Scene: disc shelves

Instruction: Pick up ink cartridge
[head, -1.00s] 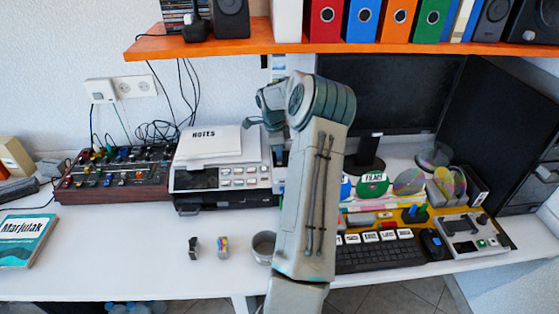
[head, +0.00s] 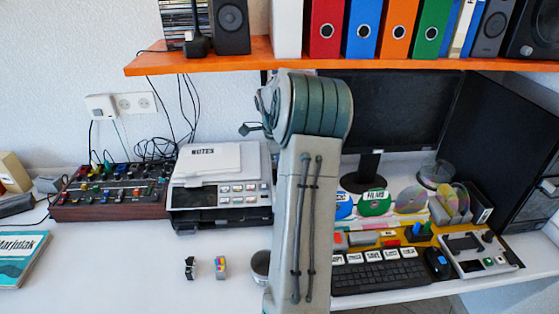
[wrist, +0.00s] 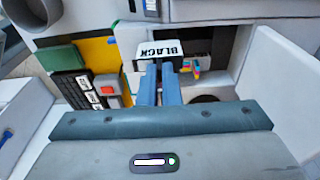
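My gripper (wrist: 158,84) shows in the wrist view as two blue fingers close together. A white label reading BLACK (wrist: 160,50), upside down, sits across the fingertips and hides their ends; it looks like part of an ink cartridge held there. The body behind the label is hard to make out. A small multicoloured cartridge (head: 221,267) stands on the desk in the head view and also shows beyond the fingers in the wrist view (wrist: 190,67). A small black piece (head: 190,268) stands to its left. In the head view my arm hides the gripper.
A grey cup (head: 261,264) stands right of the multicoloured cartridge, partly behind my arm. The printer (head: 221,193) stands behind them. A keyboard (head: 380,277) and several discs lie to the right. The orange shelf (head: 230,48) hangs above.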

